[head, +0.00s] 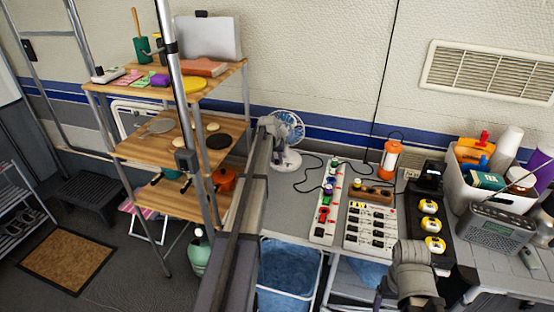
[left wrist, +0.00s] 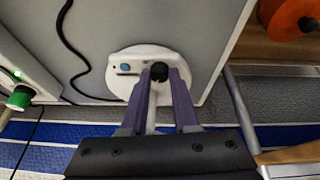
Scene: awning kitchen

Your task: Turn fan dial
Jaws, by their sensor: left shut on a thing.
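The small fan (head: 287,130) has a white body and a blue hub, and stands upright at the back left of the counter. In the left wrist view its round white base (left wrist: 122,82) shows from above, with a blue button (left wrist: 125,67) and a black dial (left wrist: 159,71). My left gripper (left wrist: 157,82) has its purple fingers on either side of the dial and is shut on it. In the head view the left arm reaches up beside the fan and its fingertips are hard to make out. My right arm shows at the lower right; its fingers are not clear.
Power strips (head: 324,212) with cables lie right of the fan, near an orange lantern (head: 390,158). A wooden shelf (head: 170,150) stands close on the left. A radio (head: 495,230) and a filled white bin (head: 468,190) are at the right.

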